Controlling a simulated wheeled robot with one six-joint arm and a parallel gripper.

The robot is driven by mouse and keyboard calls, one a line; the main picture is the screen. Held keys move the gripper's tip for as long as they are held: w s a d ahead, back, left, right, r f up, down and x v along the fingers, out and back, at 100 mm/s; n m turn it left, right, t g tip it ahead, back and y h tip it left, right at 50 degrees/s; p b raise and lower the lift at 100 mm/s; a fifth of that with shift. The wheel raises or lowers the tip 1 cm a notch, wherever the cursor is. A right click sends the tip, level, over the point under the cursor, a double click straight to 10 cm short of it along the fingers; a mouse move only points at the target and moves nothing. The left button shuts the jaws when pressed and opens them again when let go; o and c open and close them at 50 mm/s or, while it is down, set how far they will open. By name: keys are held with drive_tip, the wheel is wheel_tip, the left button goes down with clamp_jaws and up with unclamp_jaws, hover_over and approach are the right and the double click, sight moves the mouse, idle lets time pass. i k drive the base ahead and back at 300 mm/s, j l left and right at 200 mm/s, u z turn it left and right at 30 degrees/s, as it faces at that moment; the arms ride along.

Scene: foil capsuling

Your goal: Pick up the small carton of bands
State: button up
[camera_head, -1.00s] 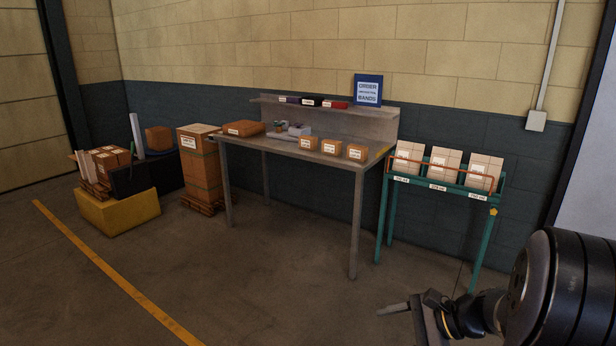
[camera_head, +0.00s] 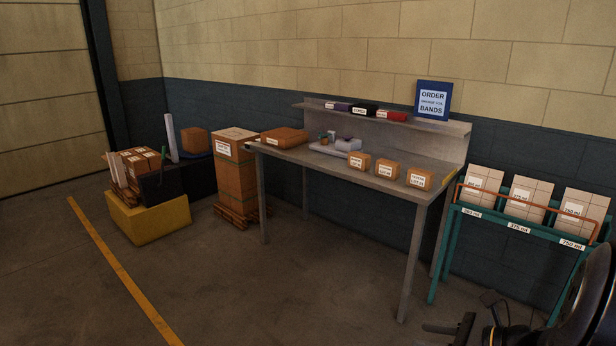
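Three small brown cartons with white labels stand in a row on the right half of the grey workbench (camera_head: 375,200): the left carton (camera_head: 359,161), the middle carton (camera_head: 387,169) and the right carton (camera_head: 420,179). Their label print is too small to read, so I cannot tell which one the task means. My gripper (camera_head: 452,329) is low at the bottom right, in front of the bench and well apart from the cartons. It is partly cut off by the frame and dark, and its opening is unclear.
A green rack (camera_head: 480,212) with three pale cartons and ml labels stands right of the bench. A flat brown box (camera_head: 285,138) and a scale-like device (camera_head: 335,149) share the benchtop. A strapped carton stack (camera_head: 236,165) stands left. The floor in front is open.

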sight(359, 160)
drive_tip(key=i, duration=2.3)
drive_tip(key=i+j+z, duration=0.15)
drive_tip(key=i+z, duration=0.15)
drive_tip(key=i, duration=0.25)
drive_tip(key=i+j+z, duration=0.25)
drive_tip(key=i, duration=0.3)
drive_tip(key=i+j+z, duration=0.3)
drive_tip(key=i, duration=0.2)
